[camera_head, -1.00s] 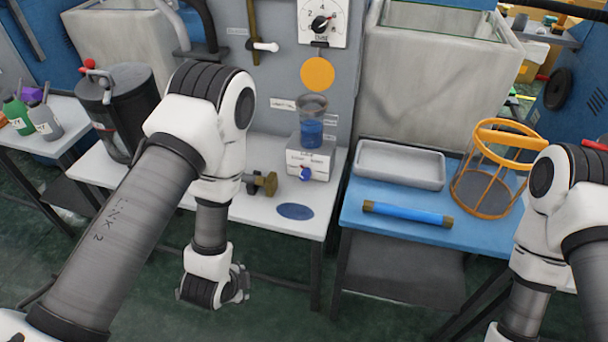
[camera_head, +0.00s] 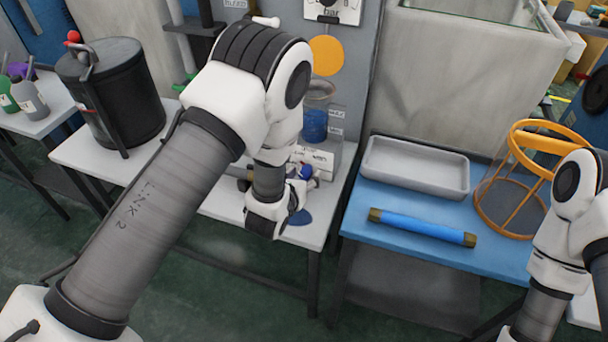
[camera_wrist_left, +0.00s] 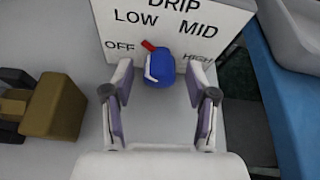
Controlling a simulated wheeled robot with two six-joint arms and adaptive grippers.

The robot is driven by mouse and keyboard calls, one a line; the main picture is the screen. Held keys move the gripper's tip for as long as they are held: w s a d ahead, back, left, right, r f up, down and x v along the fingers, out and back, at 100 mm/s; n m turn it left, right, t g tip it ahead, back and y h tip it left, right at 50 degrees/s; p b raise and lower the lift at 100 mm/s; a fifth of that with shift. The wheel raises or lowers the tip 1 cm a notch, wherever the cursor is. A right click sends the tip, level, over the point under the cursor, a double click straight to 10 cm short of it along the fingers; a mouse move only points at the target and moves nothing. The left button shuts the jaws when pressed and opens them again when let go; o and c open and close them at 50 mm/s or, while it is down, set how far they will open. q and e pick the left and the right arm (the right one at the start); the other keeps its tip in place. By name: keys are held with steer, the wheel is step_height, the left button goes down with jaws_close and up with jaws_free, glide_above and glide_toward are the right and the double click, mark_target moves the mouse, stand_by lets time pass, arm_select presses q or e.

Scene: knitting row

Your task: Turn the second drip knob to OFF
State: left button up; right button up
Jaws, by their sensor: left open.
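The blue drip knob (camera_wrist_left: 160,68) sits on the front of a white box (camera_wrist_left: 185,25) marked DRIP, with OFF, LOW, MID and HIGH around it. Its red pointer tip (camera_wrist_left: 148,46) points up and left, between OFF and LOW. My left gripper (camera_wrist_left: 160,82) is open, with one finger to the left and one to the right of the knob; I cannot tell whether they touch it. In the head view my left gripper (camera_head: 303,183) is in front of the box and partly hides it. My right gripper is out of view.
A brass fitting (camera_wrist_left: 52,105) lies left of my left gripper. A beaker of blue liquid (camera_head: 315,122) stands above the box. A blue table (camera_head: 385,245) to the right holds a grey tray (camera_head: 450,185), a blue tube (camera_head: 425,228) and an orange cage (camera_head: 480,205).

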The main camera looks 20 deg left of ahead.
arm_select(q)
steer(key=shift+w+f, duration=0.1)
steer(key=shift+w, duration=0.05)
jaws_close()
steer(key=shift+n, duration=0.3)
steer(key=shift+a+n+h+b, duration=0.15)
steer(key=shift+n+h+b, duration=0.65)
steer(key=shift+n, duration=0.1)
steer(key=shift+n+h+b, duration=0.65)
steer(key=shift+n+h, duration=0.25)
steer(key=shift+n, duration=0.5)
